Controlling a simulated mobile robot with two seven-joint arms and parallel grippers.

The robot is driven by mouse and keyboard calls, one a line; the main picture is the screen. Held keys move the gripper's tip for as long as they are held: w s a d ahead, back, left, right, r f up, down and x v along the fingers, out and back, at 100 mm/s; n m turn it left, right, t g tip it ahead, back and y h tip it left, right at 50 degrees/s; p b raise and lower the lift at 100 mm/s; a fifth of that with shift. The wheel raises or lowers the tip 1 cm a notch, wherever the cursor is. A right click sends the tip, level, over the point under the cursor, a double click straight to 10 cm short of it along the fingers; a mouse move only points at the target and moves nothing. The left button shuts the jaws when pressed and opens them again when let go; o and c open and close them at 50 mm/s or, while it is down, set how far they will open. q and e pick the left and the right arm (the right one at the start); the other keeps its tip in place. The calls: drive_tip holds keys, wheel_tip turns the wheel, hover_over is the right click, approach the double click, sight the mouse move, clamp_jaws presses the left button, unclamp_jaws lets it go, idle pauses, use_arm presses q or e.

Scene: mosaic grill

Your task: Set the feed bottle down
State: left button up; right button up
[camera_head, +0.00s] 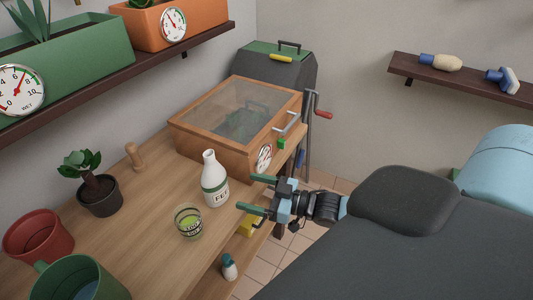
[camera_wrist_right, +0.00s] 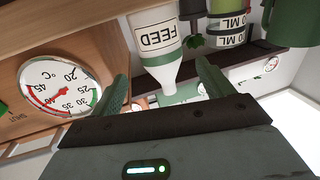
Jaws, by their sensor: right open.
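The feed bottle (camera_head: 215,183) is white with a dark green band and lettering. It stands upright on the wooden bench (camera_head: 150,220), in front of the wood-framed box. My right gripper (camera_head: 257,194) is open and empty just right of the bottle, at the bench's right edge, with its green fingers pointing at it. A gap shows between the fingertips and the bottle. In the right wrist view, which is upside down, the bottle (camera_wrist_right: 152,38) shows beyond the open fingers, its neck lined up between them. My left gripper is not in view.
A glass with green liquid (camera_head: 189,222) stands close in front of the bottle. The glass-lidded wooden box (camera_head: 205,145) with a dial is behind it. A potted plant (camera_head: 99,195), a wooden peg (camera_head: 134,156) and mugs stand left. Bare bench lies left of the bottle.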

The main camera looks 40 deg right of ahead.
drive_tip(key=shift+v, duration=1.75)
drive_tip(key=s+a+f+m+g+h, duration=0.1)
drive_tip(key=s+a+f+g+h, duration=0.1)
drive_tip(key=s+a+f, duration=0.2)
drive_tip(key=s+a+f+m+g+h, duration=0.2)
drive_tip(key=s+f, duration=0.8)
drive_tip(key=s, duration=0.5)
drive_tip(key=s+a+f+m+g+h, duration=0.1)
drive_tip(key=s+a+f+g+h, duration=0.2)
drive_tip(key=s, duration=0.7)
wheel_tip(320, 180, down, 4)
drive_tip(key=a, duration=0.2)
drive_tip(key=shift+a+f+m+g+h, duration=0.2)
drive_tip(key=shift+a+m+g+h, duration=0.1)
drive_tip(key=shift+h, duration=0.1)
